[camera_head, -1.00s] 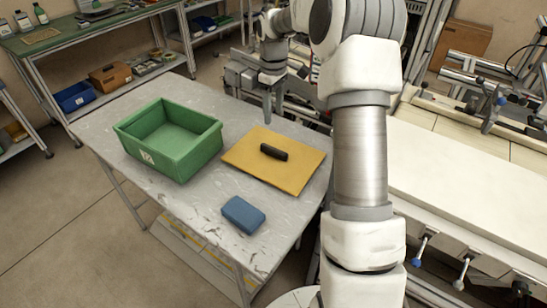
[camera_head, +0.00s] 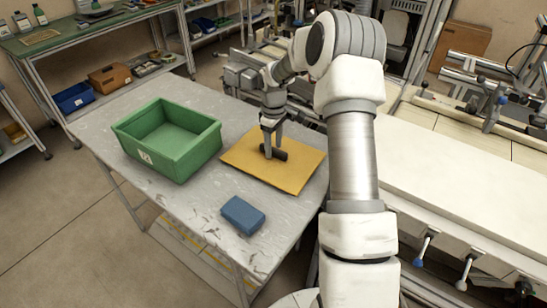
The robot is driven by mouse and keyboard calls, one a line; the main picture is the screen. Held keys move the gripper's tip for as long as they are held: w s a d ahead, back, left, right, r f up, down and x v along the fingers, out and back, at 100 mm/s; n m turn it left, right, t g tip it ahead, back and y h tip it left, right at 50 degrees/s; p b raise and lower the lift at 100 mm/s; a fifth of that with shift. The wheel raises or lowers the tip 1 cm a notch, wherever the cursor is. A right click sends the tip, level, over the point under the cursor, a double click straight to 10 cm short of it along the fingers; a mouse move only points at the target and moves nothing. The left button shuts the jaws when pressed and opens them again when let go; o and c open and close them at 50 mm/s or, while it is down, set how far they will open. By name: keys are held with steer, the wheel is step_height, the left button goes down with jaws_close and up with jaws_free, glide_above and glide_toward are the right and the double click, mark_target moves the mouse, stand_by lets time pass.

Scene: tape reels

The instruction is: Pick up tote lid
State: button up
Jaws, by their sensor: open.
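The tote lid (camera_head: 285,178) is a flat yellow panel with a dark handle (camera_head: 280,154) on top. It lies flat on the grey table, right of the green tote. My gripper (camera_head: 272,150) points down over the lid with its fingers at the handle. It is open; I cannot tell whether the fingers touch the handle. The fingers hide part of the handle. The green tote (camera_head: 182,162) stands open-topped and looks empty, with a pale label on its front.
A blue box (camera_head: 242,215) lies near the front edge of the grey table (camera_head: 200,208). A long white-topped bench (camera_head: 450,185) stands at the right. A green workbench (camera_head: 95,30) with shelves is at the back left.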

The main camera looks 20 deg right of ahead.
jaws_close()
stand_by(1.4)
